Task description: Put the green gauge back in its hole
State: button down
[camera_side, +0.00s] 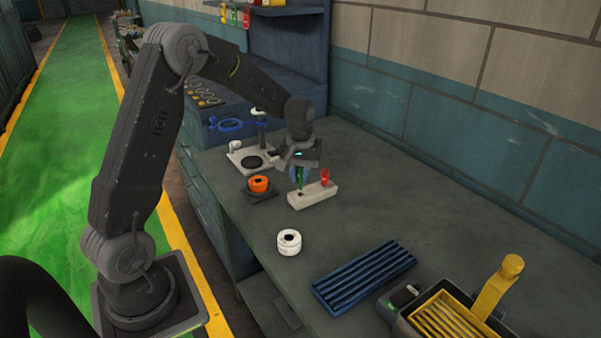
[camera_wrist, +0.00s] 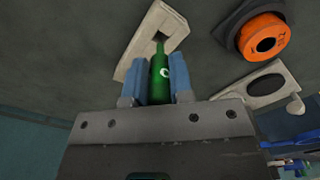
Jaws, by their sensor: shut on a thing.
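My gripper (camera_side: 300,173) is shut on the green gauge (camera_wrist: 160,76), which shows between the blue fingers in the wrist view. The gauge also shows in the side view (camera_side: 300,178), upright over the pale block. The pale block (camera_side: 310,198) lies on the bench; a dark square hole shows in it near the gauge's lower end. In the wrist view the gauge's narrow tip points at the hole in the pale block (camera_wrist: 133,68). I cannot tell whether the tip is inside the hole. A red gauge (camera_side: 325,177) stands at the other end of the block.
An orange ring (camera_side: 258,184) on a dark base sits left of the block, with a pale plate (camera_side: 240,158) and post behind. A white ring (camera_side: 289,242), a blue ribbed tray (camera_side: 362,275) and a yellow-ribbed bin (camera_side: 447,318) are nearer.

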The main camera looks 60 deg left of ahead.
aim_at(301, 182)
jog(key=shift+f, duration=2)
dwell(2.3)
dwell(0.4)
jog(key=c, duration=0.9)
grip_release()
jog(key=shift+r, duration=0.1)
notch_tip(301, 182, up, 14)
jog(key=shift+f, duration=0.15)
jog(key=s+d+r+m+t, duration=0.2)
jog(key=s+d+r+m, duration=0.1)
jog(key=s+d+r, duration=0.35)
jog(key=s+d+m+t, duration=0.1)
jog(key=s+d+m, duration=0.1)
jog(key=s, duration=0.3)
jog(key=s+d+m+t, duration=0.1)
jog(key=s+d+m, duration=0.1)
jog(key=s+d, duration=0.3)
jog(key=s+d+m+t, duration=0.1)
jog(key=s+d+m, duration=0.1)
jog(key=s+d, duration=0.2)
jog(key=shift+s+d+f+t, duration=0.15)
jog(key=shift+s+t, duration=0.15)
jog(key=shift+s, duration=0.75)
